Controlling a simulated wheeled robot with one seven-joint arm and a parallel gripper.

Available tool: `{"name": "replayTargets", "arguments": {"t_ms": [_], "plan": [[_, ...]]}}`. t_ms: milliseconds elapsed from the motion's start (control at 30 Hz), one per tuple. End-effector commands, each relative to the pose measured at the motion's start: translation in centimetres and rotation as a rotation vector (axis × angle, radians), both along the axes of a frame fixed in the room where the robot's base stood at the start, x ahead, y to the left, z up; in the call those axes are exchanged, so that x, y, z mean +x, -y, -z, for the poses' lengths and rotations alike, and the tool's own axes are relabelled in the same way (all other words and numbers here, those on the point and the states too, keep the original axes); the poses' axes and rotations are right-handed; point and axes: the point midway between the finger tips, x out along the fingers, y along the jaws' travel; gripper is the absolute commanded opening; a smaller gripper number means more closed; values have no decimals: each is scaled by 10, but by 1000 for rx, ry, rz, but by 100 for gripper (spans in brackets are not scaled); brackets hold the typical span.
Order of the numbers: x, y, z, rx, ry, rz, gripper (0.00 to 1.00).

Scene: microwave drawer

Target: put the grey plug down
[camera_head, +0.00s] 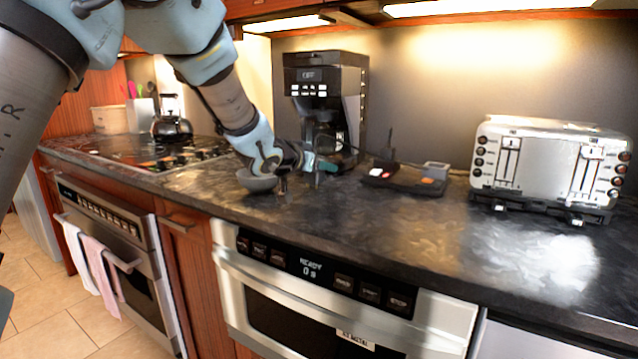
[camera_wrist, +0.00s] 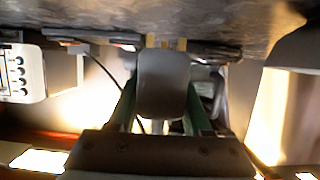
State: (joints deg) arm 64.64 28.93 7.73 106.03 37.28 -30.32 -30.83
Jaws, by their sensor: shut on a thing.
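My gripper (camera_wrist: 160,100) is shut on the grey plug (camera_wrist: 163,80), a smooth rounded grey block between the green fingers in the wrist view. In the head view my gripper (camera_head: 318,166) is low over the counter, in front of the coffee maker. The plug is small and hard to make out there. I cannot tell whether its lower end touches the counter.
The black coffee maker (camera_head: 350,82) is behind. A dark tray (camera_head: 405,182) with small coloured pieces is right, before the toaster (camera_head: 545,165). The front counter (camera_head: 390,235) is clear.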

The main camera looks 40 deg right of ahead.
Motion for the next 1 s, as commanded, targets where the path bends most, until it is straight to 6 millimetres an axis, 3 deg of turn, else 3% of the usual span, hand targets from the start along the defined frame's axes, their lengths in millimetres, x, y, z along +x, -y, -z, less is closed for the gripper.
{"name": "replayTargets", "arguments": {"t_ms": [267,1000], "plan": [[-1,0,34,1,1,0,0],[0,-1,52,7,-3,0,0]]}}
